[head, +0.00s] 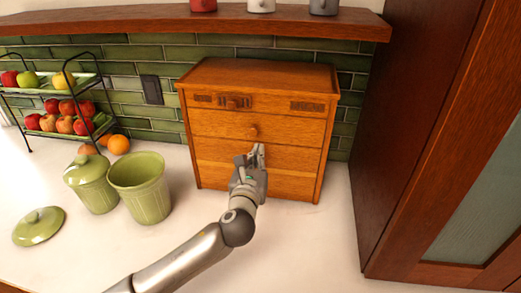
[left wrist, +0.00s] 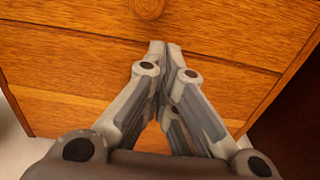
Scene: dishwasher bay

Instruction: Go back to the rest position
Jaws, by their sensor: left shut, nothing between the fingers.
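My left gripper (head: 257,155) is in front of the lower part of a wooden drawer cabinet (head: 257,72). Its fingers point at the cabinet front, below a round knob (head: 252,131). In the left wrist view, the gripper (left wrist: 165,46) has its fingertips together with nothing between them. The knob (left wrist: 146,8) shows at the top edge of that view, above the fingertips. The drawers look shut. I cannot tell whether the fingertips touch the drawer front. My right gripper is not in view.
Two green canisters, one open (head: 141,188) and one lidded (head: 92,183), stand left of my arm, with a loose lid (head: 38,226) nearby. A fruit rack (head: 55,92) stands far left. A tall wooden cupboard (head: 415,130) bounds the right. The counter's front right (head: 310,250) is clear.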

